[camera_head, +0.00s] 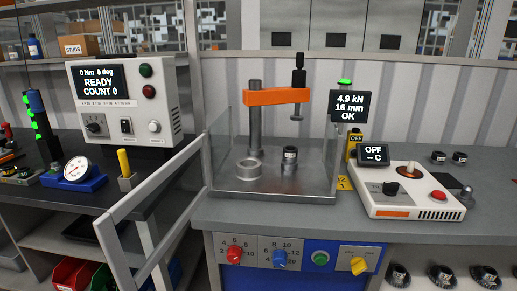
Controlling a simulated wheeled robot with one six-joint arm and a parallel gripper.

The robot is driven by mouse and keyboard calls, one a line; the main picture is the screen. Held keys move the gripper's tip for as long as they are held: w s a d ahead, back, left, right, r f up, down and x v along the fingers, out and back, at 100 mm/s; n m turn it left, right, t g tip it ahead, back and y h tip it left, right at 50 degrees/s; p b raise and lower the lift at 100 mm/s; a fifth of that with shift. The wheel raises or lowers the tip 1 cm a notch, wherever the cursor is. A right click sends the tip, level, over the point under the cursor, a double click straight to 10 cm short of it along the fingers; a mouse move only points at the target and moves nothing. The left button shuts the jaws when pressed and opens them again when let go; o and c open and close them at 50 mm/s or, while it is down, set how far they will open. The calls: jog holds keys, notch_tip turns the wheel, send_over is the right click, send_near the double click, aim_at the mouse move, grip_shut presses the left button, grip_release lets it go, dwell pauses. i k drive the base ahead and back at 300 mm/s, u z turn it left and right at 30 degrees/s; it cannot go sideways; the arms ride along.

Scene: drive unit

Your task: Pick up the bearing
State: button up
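No part clearly identifiable as a bearing can be singled out; several small round parts show. A metal ring (249,168) lies on the left of the press tray. A dark-topped cylinder (290,158) with a white label stands to its right, under the press ram (297,100). A dark ring-like part (409,171) sits on top of the white heater box (414,196). Two small dark labelled cylinders (438,157) stand on the bench behind that box. My gripper is not in view.
The press has clear side guards and a grey frame (150,195) swung out at front left. A display (350,107) reads 4.9 kN, 16 mm, OK. Dark round parts (441,275) sit below right.

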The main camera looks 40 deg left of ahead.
aim_at(290, 153)
jog(key=u, duration=0.8)
jog(key=i, duration=0.85)
jog(key=u, duration=1.4)
jog(key=i, duration=0.7)
jog(key=u, duration=0.05)
